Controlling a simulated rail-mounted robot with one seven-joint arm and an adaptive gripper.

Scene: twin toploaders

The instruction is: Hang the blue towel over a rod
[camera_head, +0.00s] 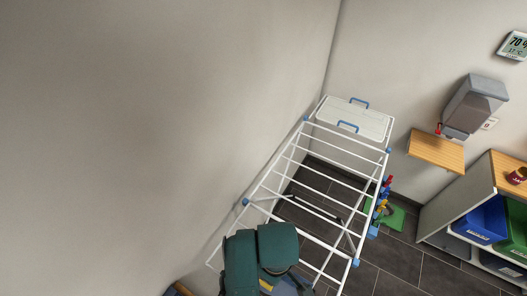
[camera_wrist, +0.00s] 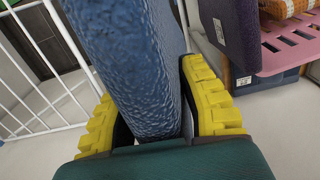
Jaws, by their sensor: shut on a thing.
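The blue towel (camera_wrist: 140,60) fills the middle of the wrist view as a thick textured fold. My gripper (camera_wrist: 155,112) is shut on it, with a yellow ribbed finger on each side. In the head view a bit of the towel (camera_head: 288,287) shows at the bottom edge, under my green arm; most of it is hidden. The white drying rack (camera_head: 330,181) stands beside the wall with several bare parallel rods. My arm is over its near end. In the wrist view the rack's rods (camera_wrist: 66,38) are left of the towel; I cannot tell whether the towel touches them.
A white panel (camera_head: 355,119) with blue handles is at the rack's far end. A wooden shelf (camera_head: 437,151), a grey dispenser (camera_head: 474,105) and a cabinet with a blue bin (camera_head: 484,222) are at the right. A dark cloth (camera_wrist: 236,30) and pink basket (camera_wrist: 290,47) are right of the towel.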

